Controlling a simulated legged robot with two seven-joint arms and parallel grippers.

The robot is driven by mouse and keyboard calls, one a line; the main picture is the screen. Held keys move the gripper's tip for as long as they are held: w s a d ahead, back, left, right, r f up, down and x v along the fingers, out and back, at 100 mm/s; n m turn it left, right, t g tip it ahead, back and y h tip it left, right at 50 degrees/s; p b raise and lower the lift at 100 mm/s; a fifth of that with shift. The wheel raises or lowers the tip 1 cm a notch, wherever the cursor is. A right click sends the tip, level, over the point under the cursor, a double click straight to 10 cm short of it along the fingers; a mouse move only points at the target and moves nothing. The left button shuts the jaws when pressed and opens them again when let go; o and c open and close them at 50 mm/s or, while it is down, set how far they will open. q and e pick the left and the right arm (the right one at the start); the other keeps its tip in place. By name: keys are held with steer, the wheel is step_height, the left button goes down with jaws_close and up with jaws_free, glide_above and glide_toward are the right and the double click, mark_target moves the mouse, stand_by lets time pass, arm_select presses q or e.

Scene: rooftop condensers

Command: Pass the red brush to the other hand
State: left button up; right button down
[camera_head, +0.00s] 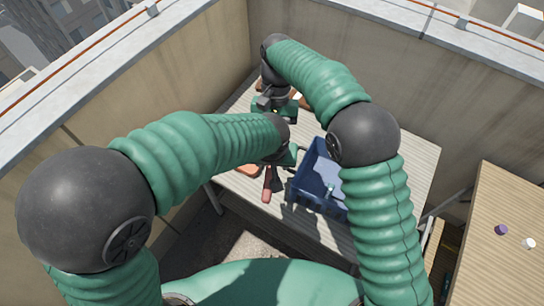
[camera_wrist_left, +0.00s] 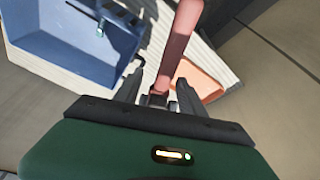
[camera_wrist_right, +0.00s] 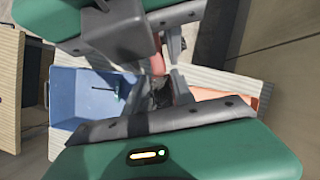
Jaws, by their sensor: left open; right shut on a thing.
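The red brush (camera_head: 267,185) hangs over the table, its handle pointing toward me in the head view. In the left wrist view its red handle (camera_wrist_left: 180,42) runs up from between the spread fingers of my left gripper (camera_wrist_left: 157,93), which is open around it; I cannot tell whether they touch. In the right wrist view my right gripper (camera_wrist_right: 160,88) is shut on the dark end of the brush (camera_wrist_right: 163,95). My left gripper (camera_wrist_right: 162,50) is close in front of it there. The brush's far end is hidden in the head view.
A blue crate (camera_head: 307,180) with a small teal-handled item (camera_head: 329,190) stands on the slatted table (camera_head: 405,165). A flat orange thing (camera_wrist_left: 205,84) lies beside the brush. A side table (camera_head: 500,200) at right holds purple and white items. Walls stand close behind and left.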

arm_select(q)
steer(key=shift+f, duration=0.15)
steer(key=shift+a, duration=0.1)
steer(key=c, duration=0.4)
arm_select(e)
steer(key=shift+a, duration=0.1)
arm_select(q)
jaws_close()
arm_select(e)
steer(key=c, duration=1)
jaws_free()
steer(key=shift+o, duration=0.2)
